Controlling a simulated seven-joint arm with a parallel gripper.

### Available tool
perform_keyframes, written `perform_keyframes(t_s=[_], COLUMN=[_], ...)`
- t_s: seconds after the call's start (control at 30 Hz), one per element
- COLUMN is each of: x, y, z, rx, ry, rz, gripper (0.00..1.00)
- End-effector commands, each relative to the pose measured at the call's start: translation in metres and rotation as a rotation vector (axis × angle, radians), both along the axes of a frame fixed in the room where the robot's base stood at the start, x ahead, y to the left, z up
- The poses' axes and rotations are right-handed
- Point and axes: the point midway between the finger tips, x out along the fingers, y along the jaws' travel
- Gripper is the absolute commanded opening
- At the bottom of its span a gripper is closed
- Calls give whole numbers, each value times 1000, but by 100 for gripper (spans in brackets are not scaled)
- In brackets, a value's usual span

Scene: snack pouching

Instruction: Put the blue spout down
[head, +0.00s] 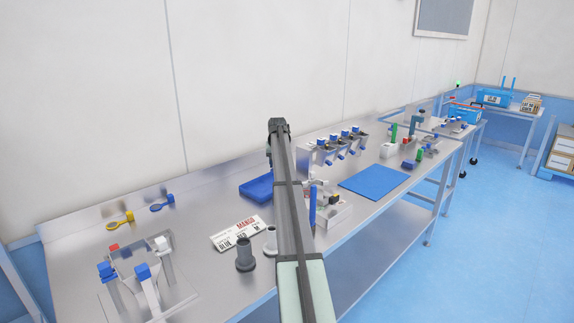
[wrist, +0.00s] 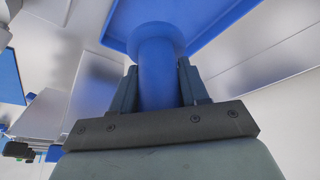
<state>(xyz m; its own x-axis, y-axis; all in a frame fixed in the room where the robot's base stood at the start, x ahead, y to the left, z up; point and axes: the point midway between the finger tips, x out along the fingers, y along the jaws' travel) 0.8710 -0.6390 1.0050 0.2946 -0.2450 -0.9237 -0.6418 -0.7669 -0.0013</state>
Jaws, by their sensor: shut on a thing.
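The blue spout (wrist: 158,70) is a blue tube with a wider flared end, seen in the wrist view. My gripper (wrist: 157,85) is shut on it, with one dark finger on each side. A blue tray (wrist: 225,28) with a raised rim lies beyond the flared end; I cannot tell whether the spout touches it. In the head view the blue tray (head: 255,190) is on the steel table, left of my arm. My gripper and the held spout are hidden in the head view behind my arm.
On the steel table (head: 195,205), two grey spouts (head: 245,254) (head: 271,241) stand by a printed card (head: 238,232). A clear fixture with blue parts (head: 142,272) is at the front left. A blue mat (head: 375,182) is right of my arm, below a row of dispensers (head: 340,145).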

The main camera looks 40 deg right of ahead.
Motion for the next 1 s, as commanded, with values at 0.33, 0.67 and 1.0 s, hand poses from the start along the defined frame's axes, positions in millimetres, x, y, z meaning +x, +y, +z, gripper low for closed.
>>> perform_keyframes(t_s=[0.33,0.67,1.0], x=[26,25,25], y=[-26,-26,-26], z=[8,-7,-38], rx=[-1,-1,-1], ry=[0,1,0], rz=[-85,-89,-89], gripper=[10,10,10])
